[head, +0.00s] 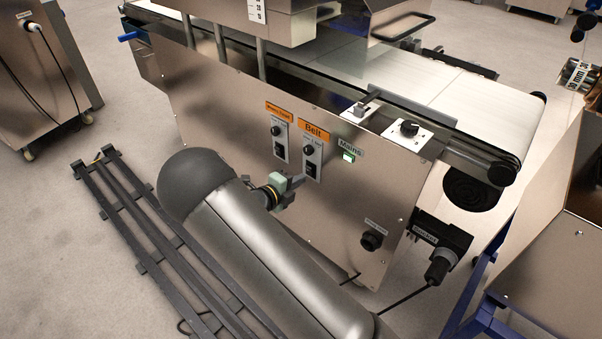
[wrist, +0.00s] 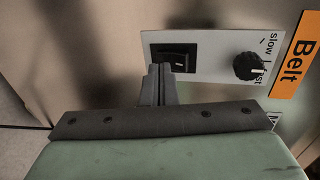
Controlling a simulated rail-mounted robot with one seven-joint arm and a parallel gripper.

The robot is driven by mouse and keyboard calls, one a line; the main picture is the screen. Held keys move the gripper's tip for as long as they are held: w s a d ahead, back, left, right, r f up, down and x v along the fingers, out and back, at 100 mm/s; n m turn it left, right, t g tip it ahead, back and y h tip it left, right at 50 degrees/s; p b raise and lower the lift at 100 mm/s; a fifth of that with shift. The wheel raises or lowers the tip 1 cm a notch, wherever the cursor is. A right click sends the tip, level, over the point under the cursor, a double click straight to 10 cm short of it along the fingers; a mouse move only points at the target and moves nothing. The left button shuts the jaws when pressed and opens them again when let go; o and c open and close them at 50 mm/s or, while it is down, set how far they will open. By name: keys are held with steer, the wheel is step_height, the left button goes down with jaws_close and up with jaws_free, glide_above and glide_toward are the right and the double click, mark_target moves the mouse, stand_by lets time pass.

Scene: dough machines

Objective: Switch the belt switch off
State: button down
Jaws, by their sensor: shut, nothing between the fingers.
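The belt switch is a black rocker on a grey plate under the orange Belt label (head: 314,132). In the head view the switch (head: 311,168) sits below the round speed knob on the machine's front. In the wrist view the belt switch (wrist: 173,58) is near the middle, its lower part hidden behind my fingers. My gripper (wrist: 160,70) is shut and empty, its fingertips right in front of the switch. I cannot tell whether they touch it. In the head view my gripper (head: 300,181) is just left of and below the switch. The rocker's position is not clear.
The speed knob (wrist: 250,66) is beside the switch. A similar plate with a switch (head: 280,150) is to the left. The lit green Mains switch (head: 348,155) is to the right. A black rack (head: 150,235) lies on the floor at the left. The conveyor belt (head: 450,90) is above.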

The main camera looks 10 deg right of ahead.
steer(key=f+p+v, duration=0.2)
steer(key=v, duration=1)
steer(key=shift+a+f+p, duration=0.25)
steer(key=shift+f+p, duration=0.05)
steer(key=shift+f, duration=0.05)
steer(key=shift+s, duration=0.1)
steer(key=s+d+r+m+g+y+p, duration=0.1)
steer(key=s+d+r+m+g+p, duration=0.5)
steer(key=r+m, duration=0.45)
steer(key=s+d+r+m+g+y+p, duration=0.2)
steer(key=s+d+r+m+g+p, duration=0.15)
steer(key=d+r+m+p, duration=0.5)
steer(key=s+r+m+y+p, duration=0.4)
steer(key=s+r+m, duration=0.4)
steer(key=r+m, duration=0.4)
steer(key=s+r+m+y+p, duration=0.5)
steer(key=s+r+m, duration=0.4)
steer(key=r+m, duration=0.3)
steer(key=shift+p, duration=0.65)
steer(key=shift+s+a+r, duration=0.1)
steer(key=shift+a, duration=0.05)
